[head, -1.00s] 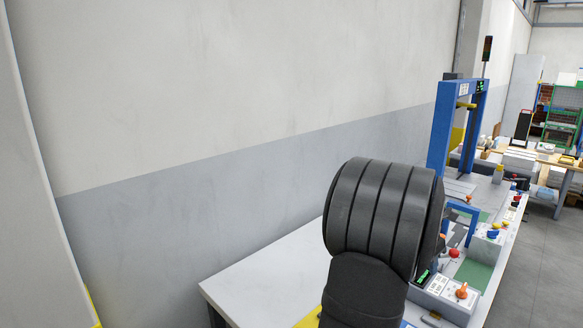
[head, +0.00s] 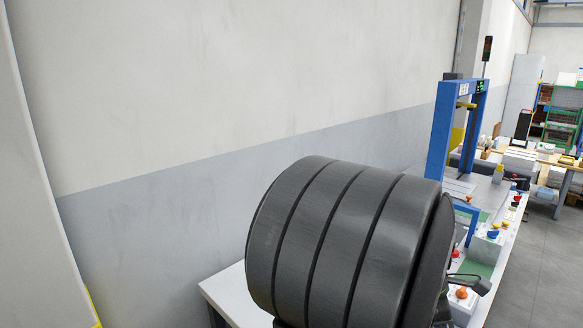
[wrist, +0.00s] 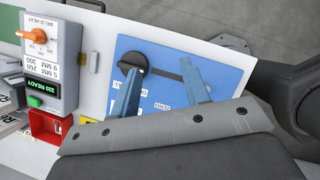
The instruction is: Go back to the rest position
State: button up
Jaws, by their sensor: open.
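In the wrist view my gripper (wrist: 161,70) is open, its two blue-grey fingers spread apart. I see nothing between the fingers except a flat blue panel (wrist: 165,52) behind them. The panel has a black knob, a dark slot and printed lettering. The left fingertip overlaps the knob in the picture; I cannot tell how far above the panel the fingers are. In the head view my large black arm link hides much of the work area, and I cannot make out the fingers there.
A grey control box (wrist: 52,65) with an orange knob and green display stands left of the fingers, beside a red box (wrist: 45,126). In the head view a blue frame (head: 438,130) rises from the bench behind my arm. The white bench top (head: 228,290) is bare at left.

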jog(key=s+a+f+m+g, duration=0.1)
jog(key=s+a+f+m, duration=0.1)
jog(key=s, duration=0.8)
jog(key=shift+s+a+m+g+y, duration=0.2)
jog(key=shift+a+m+g+y, duration=0.15)
jog(key=shift+a+m, duration=0.7)
jog(key=shift+d, duration=0.2)
